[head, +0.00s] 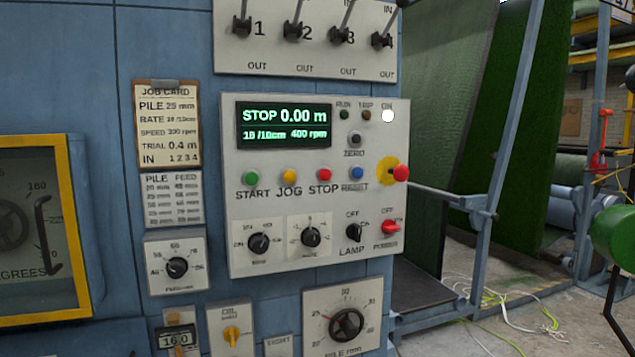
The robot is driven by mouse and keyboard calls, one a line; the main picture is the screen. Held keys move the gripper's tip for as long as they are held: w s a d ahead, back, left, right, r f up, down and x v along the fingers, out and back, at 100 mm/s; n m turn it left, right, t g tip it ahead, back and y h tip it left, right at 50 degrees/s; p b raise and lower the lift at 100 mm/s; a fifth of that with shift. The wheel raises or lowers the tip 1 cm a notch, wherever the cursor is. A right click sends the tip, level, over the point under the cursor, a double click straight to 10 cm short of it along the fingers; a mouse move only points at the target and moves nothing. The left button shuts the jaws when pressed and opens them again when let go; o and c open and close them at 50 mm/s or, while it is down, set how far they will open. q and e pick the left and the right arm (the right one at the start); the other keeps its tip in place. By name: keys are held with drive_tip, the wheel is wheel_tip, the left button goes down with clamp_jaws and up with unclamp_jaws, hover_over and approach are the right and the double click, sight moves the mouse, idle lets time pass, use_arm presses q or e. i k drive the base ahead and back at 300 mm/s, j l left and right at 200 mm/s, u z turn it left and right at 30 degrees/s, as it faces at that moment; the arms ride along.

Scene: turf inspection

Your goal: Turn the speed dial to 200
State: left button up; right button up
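The control panel (300,105) is on the blue cabinet wall. Two black dials sit side by side below the START, JOG and STOP buttons: a left dial (259,243) and a right dial (310,237). Their captions and scale marks are too small to read, so I cannot tell which is the speed dial or its exact pointer setting. A job card (168,125) to the left has a SPEED line in rpm, its figure blurred. Neither of my grippers is in view.
A red mushroom button (400,173), a LAMP switch (354,232) and a red POWER switch (390,227) are on the panel's right. Several levers line the plate above.

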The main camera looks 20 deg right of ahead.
sight(258, 243)
drive_tip(key=i+l+u, duration=0.1)
drive_tip(key=l, duration=0.35)
drive_tip(key=i+l+u, duration=0.1)
drive_tip(key=i+l, duration=0.15)
drive_tip(key=l, duration=0.2)
drive_tip(key=i+l+u, duration=0.1)
drive_tip(key=l, duration=0.35)
drive_tip(key=i+l+u, duration=0.15)
drive_tip(key=l, duration=0.3)
drive_tip(key=i+l+u, duration=0.1)
drive_tip(key=l, duration=0.4)
drive_tip(key=i+l+u, duration=0.1)
drive_tip(key=l, duration=0.4)
drive_tip(key=i+l+u, duration=0.1)
drive_tip(key=l, duration=0.4)
